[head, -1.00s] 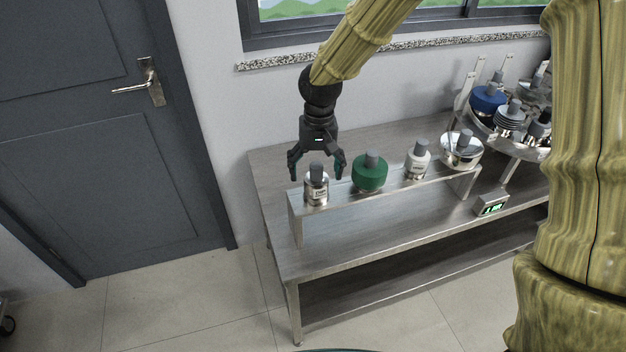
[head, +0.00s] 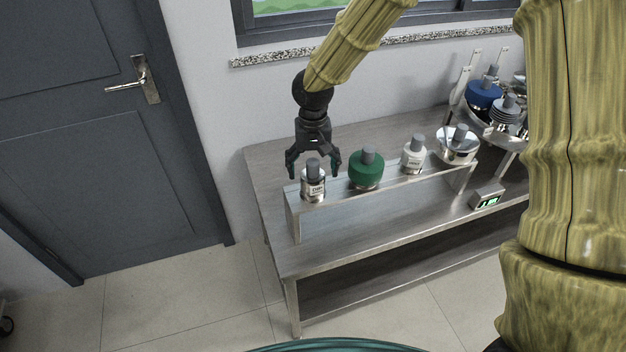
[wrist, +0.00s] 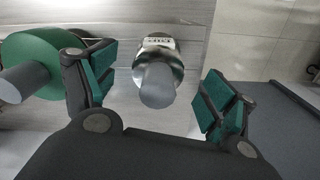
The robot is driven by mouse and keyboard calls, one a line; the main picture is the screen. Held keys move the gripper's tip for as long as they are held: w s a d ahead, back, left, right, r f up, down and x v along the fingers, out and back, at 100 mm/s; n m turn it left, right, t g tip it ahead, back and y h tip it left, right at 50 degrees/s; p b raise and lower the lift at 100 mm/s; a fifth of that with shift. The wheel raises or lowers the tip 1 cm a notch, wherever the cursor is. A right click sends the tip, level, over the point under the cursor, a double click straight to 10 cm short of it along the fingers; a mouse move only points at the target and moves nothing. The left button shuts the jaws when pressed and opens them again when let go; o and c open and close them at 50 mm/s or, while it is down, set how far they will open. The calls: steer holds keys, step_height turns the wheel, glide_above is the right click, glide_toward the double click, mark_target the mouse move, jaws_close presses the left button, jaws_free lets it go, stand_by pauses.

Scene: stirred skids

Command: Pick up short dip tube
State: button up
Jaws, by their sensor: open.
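A small silver, bottle-like piece with a grey cylindrical top and a white label (head: 313,186) stands upright at the left end of the raised metal shelf (head: 335,200). The label is too small to read, so I cannot tell surely whether it is the short dip tube. My gripper (head: 314,170) is open and points down over this piece. In the wrist view the same piece (wrist: 158,80) lies between the two spread green-padded fingers (wrist: 157,88), with a gap on each side. Nothing is held.
A green round piece (head: 366,170) stands close to the right, near one finger. A white-labelled piece (head: 414,157) and a silver bowl-like piece (head: 457,148) follow along the shelf. A tilted rack (head: 500,130) holds several parts. A small display (head: 487,198) sits on the bench.

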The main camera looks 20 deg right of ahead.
mark_target(313, 177)
steer(key=shift+w+d+f+p, duration=0.15)
steer(key=shift+f+p, duration=0.4)
steer(key=shift+f, duration=1.65)
steer(key=shift+c, duration=0.2)
steer(key=c, duration=1.2)
step_height(313, 177, up, 10)
steer(key=shift+b, duration=1)
